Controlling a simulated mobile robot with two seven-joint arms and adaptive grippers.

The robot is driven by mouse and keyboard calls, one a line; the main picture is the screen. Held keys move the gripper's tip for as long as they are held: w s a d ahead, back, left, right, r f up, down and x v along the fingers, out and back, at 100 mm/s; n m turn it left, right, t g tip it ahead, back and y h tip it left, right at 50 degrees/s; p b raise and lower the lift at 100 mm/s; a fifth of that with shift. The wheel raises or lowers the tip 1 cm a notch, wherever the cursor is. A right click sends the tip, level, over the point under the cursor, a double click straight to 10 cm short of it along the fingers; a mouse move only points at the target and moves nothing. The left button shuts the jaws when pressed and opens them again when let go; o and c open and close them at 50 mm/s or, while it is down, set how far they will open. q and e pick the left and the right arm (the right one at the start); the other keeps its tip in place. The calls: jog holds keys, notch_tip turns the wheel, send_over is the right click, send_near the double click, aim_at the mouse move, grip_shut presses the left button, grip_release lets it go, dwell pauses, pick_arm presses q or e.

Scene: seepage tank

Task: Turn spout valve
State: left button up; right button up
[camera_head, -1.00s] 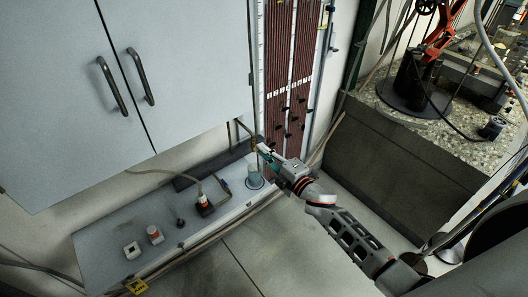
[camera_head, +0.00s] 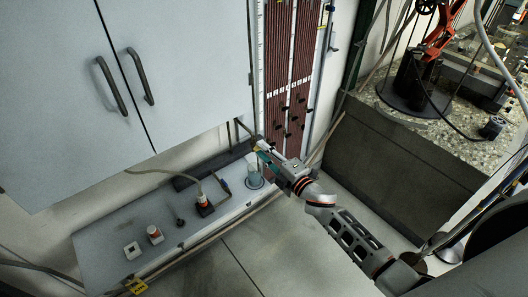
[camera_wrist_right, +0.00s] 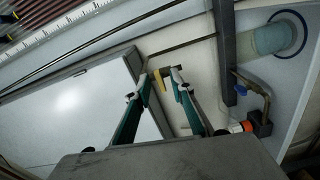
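A thin pipe with a brass-coloured spout valve (camera_head: 255,143) comes out beside the lower right corner of the grey cabinet. In the right wrist view, a yellowish piece of the valve (camera_wrist_right: 158,83) with a dark end shows between my finger tips. My right gripper (camera_head: 263,151) is at the valve in the head view. In the wrist view the right gripper (camera_wrist_right: 160,78) has its two teal fingers apart, one on each side of the valve. I cannot tell whether either finger touches it. My left gripper is not in view.
A bluish cylindrical vessel (camera_head: 255,178) stands on the low bench below the spout. A pipe with a blue handle (camera_wrist_right: 241,89) is to the right in the wrist view. The striped manometer panel (camera_head: 290,80) rises close behind. The cabinet (camera_head: 190,60) closes off the left.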

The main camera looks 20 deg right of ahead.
jog(key=v, duration=1.2)
jog(key=s+a+f+m+g+h, duration=0.1)
jog(key=s+f+m+g+h, duration=0.1)
jog(key=s+f+m, duration=0.6)
jog(key=s+a+f+m+g+h, duration=0.1)
jog(key=s+f+m+g, duration=0.3)
jog(key=s+f+m, duration=0.4)
jog(key=s+f+h, duration=0.1)
jog(key=s+f, duration=0.1)
jog(key=s, duration=0.2)
jog(key=shift+s+a+m+g, duration=0.15)
jog(key=shift+a+m+g, duration=0.15)
